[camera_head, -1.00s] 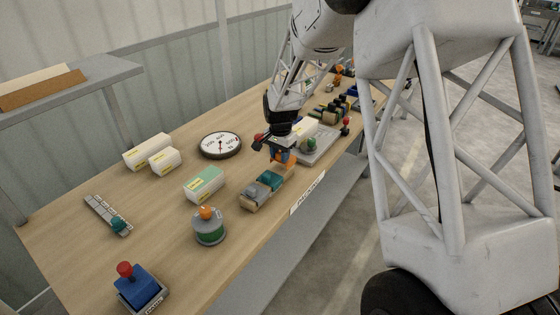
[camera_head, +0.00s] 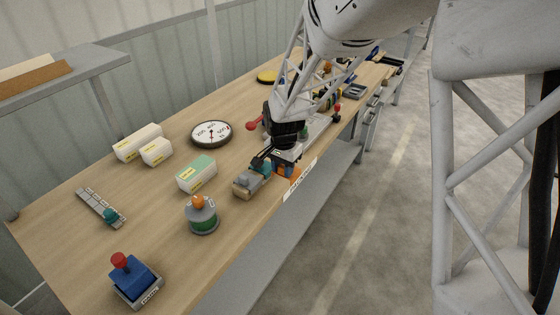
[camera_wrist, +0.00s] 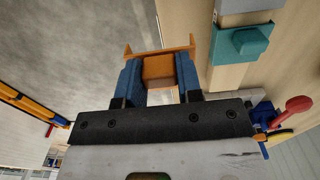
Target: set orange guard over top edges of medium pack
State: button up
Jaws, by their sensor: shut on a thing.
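My gripper (camera_head: 284,168) is shut on the orange guard (camera_head: 295,174) above the table's front edge. In the wrist view the guard (camera_wrist: 160,68) is a channel-like orange piece between the two blue fingers (camera_wrist: 160,84), with side lips beyond the tips. White packs lie to the left of the gripper: a longer one (camera_head: 137,141), a shorter one (camera_head: 156,151), and one with a green top (camera_head: 197,174). I cannot tell by size which is the medium one. The guard is apart from all of them.
A green-banded cylinder (camera_head: 202,219), a blue box with red knob (camera_head: 135,277), a dial (camera_head: 211,133) and a red lever (camera_head: 253,125) stand around. Wood between packs and dial is clear.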

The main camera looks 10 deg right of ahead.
jog(key=shift+s, duration=0.7)
dwell(0.3)
jog(key=w+d+r, duration=0.3)
jog(key=w, duration=0.8)
jog(key=w+d+r, duration=0.2)
jog(key=w+d, duration=0.2)
jog(key=w, duration=0.7)
jog(key=w+d+r, duration=0.3)
jog(key=w, duration=0.9)
jog(key=shift+d+r, duration=0.15)
jog(key=shift+r, duration=0.2)
jog(key=shift+f, duration=0.15)
jog(key=shift+f, duration=2.75)
jog(key=shift+f, duration=1.65)
